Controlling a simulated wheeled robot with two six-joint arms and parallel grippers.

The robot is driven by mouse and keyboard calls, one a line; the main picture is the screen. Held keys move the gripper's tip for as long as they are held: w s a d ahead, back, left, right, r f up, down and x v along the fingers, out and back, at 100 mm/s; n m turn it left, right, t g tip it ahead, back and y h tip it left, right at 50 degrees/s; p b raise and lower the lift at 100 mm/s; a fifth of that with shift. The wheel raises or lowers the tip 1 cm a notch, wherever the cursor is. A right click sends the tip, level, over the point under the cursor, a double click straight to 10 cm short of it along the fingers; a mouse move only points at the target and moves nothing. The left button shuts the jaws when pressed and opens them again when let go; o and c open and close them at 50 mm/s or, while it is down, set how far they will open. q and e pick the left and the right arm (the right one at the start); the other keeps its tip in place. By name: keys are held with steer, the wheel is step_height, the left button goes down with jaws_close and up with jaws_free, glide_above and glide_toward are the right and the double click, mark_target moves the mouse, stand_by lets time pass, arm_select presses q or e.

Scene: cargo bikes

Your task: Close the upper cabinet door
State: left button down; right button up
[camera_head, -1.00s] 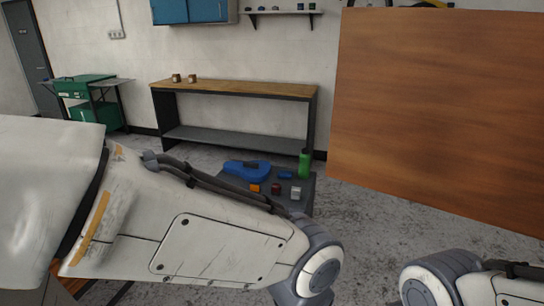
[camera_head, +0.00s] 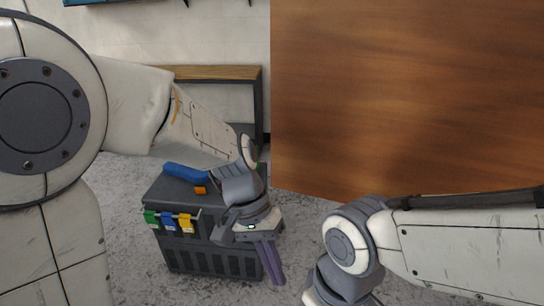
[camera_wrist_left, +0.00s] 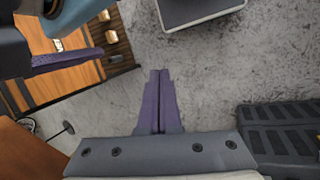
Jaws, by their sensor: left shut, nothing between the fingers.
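A large brown wooden panel (camera_head: 410,95), which I take to be the upper cabinet door, fills the upper right of the head view. Its left edge and slanting lower edge show; its hinge side is out of frame. My left gripper (camera_head: 273,278) is shut and empty, pointing down left of and below the panel in the picture, with no visible contact. Its purple fingers lie together in the left wrist view (camera_wrist_left: 159,76). My right arm reaches in below the panel, its gripper cut off in the head view. A purple finger at the wrist view's left (camera_wrist_left: 66,60) looks like my right gripper's.
A dark trolley (camera_head: 190,258) with small coloured bins (camera_head: 168,221) stands beside my left gripper. A blue object (camera_head: 184,172) and an orange block (camera_head: 200,190) lie on top. A wood-topped workbench (camera_head: 225,73) is behind. Grey floor lies open around the trolley.

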arm_select(q)
steer(key=w+a+r+n+t+h+p, duration=0.15)
steer(key=w+a+h, duration=0.3)
steer(key=w, duration=0.45)
steer(key=w+a+r+n+t+h, duration=0.1)
steer(key=w+a+r+t+h, duration=0.15)
steer(key=w+h, duration=0.4)
steer(key=w+a+r+n+t+h, duration=0.1)
steer(key=w+a+r+h, duration=0.3)
steer(key=w, duration=0.6)
steer(key=w+d+y+p, duration=0.1)
steer(key=d+p, duration=0.3)
steer(key=d, duration=0.5)
steer(key=s, duration=0.1)
steer(key=s+p, duration=0.1)
steer(key=s+a+f, duration=0.1)
steer(key=shift+s+p, duration=0.35)
